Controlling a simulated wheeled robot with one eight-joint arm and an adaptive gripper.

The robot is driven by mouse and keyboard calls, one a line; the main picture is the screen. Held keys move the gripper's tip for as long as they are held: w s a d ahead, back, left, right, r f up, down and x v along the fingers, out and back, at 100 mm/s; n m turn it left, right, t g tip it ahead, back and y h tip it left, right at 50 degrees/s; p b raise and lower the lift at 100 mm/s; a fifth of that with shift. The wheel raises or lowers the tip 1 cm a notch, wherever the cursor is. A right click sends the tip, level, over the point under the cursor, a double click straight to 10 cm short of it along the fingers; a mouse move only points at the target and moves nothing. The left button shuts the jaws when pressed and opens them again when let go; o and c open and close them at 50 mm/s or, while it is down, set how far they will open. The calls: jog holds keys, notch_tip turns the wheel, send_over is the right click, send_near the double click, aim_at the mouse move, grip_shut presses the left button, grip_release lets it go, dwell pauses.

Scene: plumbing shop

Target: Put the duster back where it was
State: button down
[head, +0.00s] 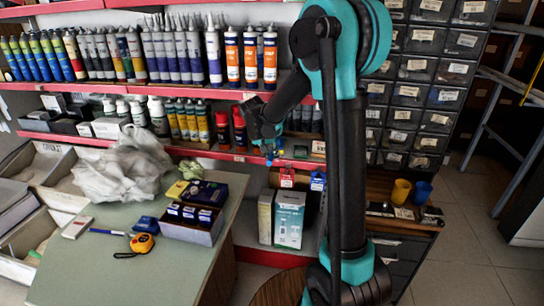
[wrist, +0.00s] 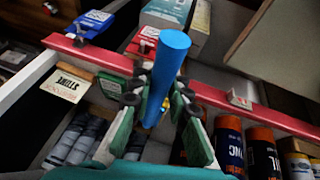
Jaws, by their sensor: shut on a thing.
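My gripper (head: 266,136) is at the front edge of the shelves, right of the red-capped cans, pointing down. In the wrist view my gripper (wrist: 160,92) has its green finger pads on both sides of a smooth blue cylinder (wrist: 168,62), and is shut on it. The cylinder seems to be the handle of the duster. Its other end is hidden behind the fingers, where a little yellow shows. In the head view only a small blue bit (head: 269,157) shows below the fingers.
Red and blue tagged items (head: 287,177) and boxes (head: 289,218) stand below. A green-topped table (head: 95,265) holds a plastic bag (head: 122,168), a tape measure (head: 142,243) and small boxes.

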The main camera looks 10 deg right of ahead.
jog(key=c, duration=1.4)
grip_release()
jog(key=shift+c, duration=0.2)
jog(key=v, duration=1.2)
jog(key=s+d+f+n+y, duration=0.1)
jog(key=s+d+f, duration=0.2)
jog(key=s+f, duration=0.2)
jog(key=s+d+f+n+y, duration=0.1)
jog(key=s+d+f, duration=0.3)
jog(key=s, duration=0.8)
jog(key=s+d+f+n+y, duration=0.1)
jog(key=s+d+f, duration=0.3)
jog(key=s+f, duration=0.3)
jog(key=shift+s+t, duration=0.3)
jog(key=shift+s, duration=0.6)
jog(key=shift+d+f, duration=0.15)
